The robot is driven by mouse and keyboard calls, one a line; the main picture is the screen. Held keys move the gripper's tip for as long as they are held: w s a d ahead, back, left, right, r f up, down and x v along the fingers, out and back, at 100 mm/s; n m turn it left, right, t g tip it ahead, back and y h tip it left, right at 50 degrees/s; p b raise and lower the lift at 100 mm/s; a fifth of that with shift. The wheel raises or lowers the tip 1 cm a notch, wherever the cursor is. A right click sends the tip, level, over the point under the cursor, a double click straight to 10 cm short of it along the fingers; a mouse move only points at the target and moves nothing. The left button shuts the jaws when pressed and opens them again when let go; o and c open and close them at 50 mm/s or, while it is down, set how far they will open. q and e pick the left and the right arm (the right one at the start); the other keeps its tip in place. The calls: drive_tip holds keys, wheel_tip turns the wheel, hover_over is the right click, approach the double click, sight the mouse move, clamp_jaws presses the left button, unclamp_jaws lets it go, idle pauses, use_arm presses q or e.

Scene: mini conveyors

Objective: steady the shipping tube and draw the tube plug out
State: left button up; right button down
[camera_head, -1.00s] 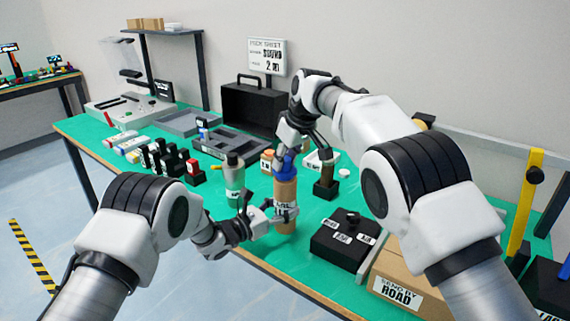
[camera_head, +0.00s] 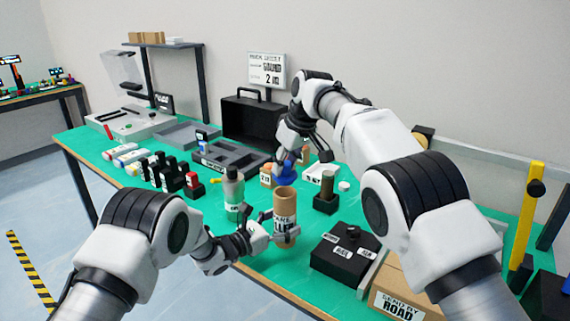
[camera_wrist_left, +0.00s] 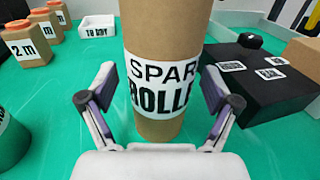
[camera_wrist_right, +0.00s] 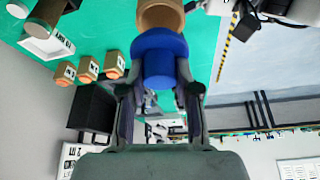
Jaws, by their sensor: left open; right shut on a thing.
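The shipping tube (camera_head: 285,222) is brown cardboard with a white label and stands upright near the table's front edge. Its rim shows bare at the top. It also fills the middle of the left wrist view (camera_wrist_left: 165,35). My left gripper (camera_head: 268,227) is open, with its fingers on either side of the tube and gaps visible beside it. My right gripper (camera_head: 286,160) is shut on the blue tube plug (camera_head: 285,174), which appears apart from the tube, just above and behind its rim. The right wrist view shows the plug (camera_wrist_right: 160,62) between the fingers.
A green-and-grey bottle (camera_head: 233,195) stands left of the tube. A black box (camera_head: 345,252) and a carton (camera_head: 405,280) are to the right. Small labelled blocks and trays lie behind.

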use_arm(q)
drive_tip(key=v, duration=1.2)
